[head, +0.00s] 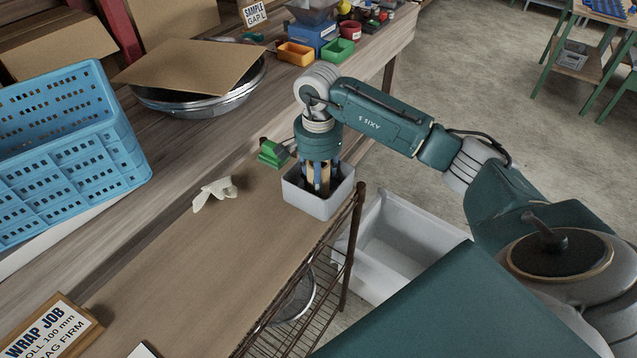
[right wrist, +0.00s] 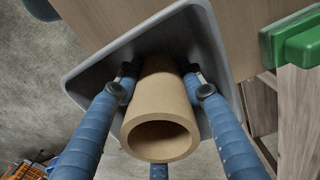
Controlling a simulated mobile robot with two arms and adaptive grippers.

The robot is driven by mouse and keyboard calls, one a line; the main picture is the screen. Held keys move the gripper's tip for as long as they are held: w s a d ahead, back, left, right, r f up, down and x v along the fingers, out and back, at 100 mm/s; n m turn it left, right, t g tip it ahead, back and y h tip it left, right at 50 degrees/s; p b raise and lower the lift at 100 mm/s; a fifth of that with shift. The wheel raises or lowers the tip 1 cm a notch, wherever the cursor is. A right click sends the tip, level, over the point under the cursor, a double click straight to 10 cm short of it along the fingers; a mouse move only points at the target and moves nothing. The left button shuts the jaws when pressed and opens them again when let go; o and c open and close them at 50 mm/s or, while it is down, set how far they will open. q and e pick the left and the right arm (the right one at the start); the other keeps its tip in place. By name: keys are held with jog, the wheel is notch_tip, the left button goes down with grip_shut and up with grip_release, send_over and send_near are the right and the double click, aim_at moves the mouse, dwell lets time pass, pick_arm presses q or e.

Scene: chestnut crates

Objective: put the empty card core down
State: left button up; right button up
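The card core (right wrist: 160,110) is a plain brown tube with a hollow, empty open end towards the right wrist camera. It stands in a small grey bin (right wrist: 92,62), its far end hidden in shadow. The bin (head: 319,208) sits at the right edge of the bench top in the head view. My right gripper (head: 320,185) points down into the bin, its blue fingers (right wrist: 160,75) on both sides of the core. Its fingertips are close to the core, but I cannot tell whether they press on it. My left gripper is not in view.
A green object (head: 272,153) and a pale glove-like item (head: 215,192) lie beside the bin. A blue crate (head: 65,150) stands at the left. A larger white tub (head: 400,235) is below, past a wire rack (head: 310,285). The brown bench top in front is mostly clear.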

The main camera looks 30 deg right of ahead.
jog(key=o, duration=0.4)
jog(key=shift+o, duration=0.2)
jog(key=shift+r, duration=0.15)
jog(key=shift+w+r, duration=0.1)
jog(key=shift+r, duration=0.15)
notch_tip(320, 180, up, 12)
jog(key=b, duration=0.2)
jog(key=shift+f, duration=0.15)
jog(key=shift+f, duration=0.15)
